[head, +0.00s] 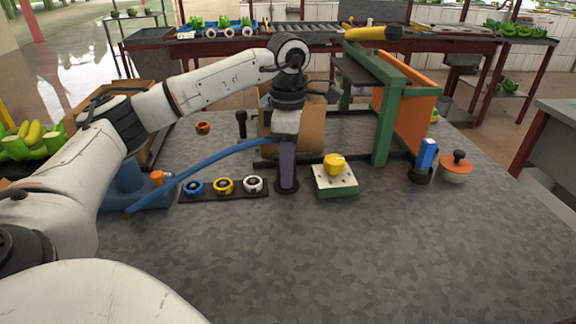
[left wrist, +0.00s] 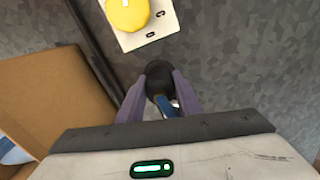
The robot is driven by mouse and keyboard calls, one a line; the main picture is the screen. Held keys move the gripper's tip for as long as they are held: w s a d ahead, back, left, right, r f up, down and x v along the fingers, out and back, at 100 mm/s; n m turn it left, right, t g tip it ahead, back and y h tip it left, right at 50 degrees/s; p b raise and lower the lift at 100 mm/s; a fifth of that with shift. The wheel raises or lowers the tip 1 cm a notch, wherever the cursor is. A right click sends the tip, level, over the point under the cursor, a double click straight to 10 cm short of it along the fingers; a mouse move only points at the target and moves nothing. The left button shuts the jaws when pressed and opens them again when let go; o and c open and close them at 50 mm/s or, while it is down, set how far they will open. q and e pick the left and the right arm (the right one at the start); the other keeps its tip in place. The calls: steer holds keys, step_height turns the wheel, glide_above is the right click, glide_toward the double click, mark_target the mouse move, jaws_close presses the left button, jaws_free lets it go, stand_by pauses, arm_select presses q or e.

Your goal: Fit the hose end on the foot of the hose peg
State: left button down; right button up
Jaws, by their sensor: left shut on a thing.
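My left gripper (head: 287,180) points down over the middle of the grey table, its purple fingers close around the blue hose (head: 205,160). The hose slopes from the table at lower left up to the gripper. In the left wrist view the gripper (left wrist: 160,95) has a bit of blue hose (left wrist: 169,108) between its fingers. A dark round piece, seemingly the hose peg (left wrist: 158,78), lies at the fingertips; its dark round foot (head: 287,188) shows below them in the head view. The fingers hide the hose end, so I cannot tell whether it touches the peg. My right gripper is not in view.
A black strip with blue, yellow and white rings (head: 223,186) lies left of the gripper. A green-and-white box with a yellow knob (head: 334,164) stands close at right. A green frame (head: 384,125) rises behind it. The table front is clear.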

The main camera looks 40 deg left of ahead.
arm_select(q)
steer(key=shift+f, duration=0.25)
stand_by(0.3)
steer(key=c, duration=0.8)
jaws_free()
steer(key=shift+r, duration=0.25)
steer(key=shift+r+p, duration=1.2)
steer(key=shift+p, duration=0.25)
step_height(320, 180, up, 6)
steer(key=p, duration=0.6)
steer(key=shift+r, duration=0.15)
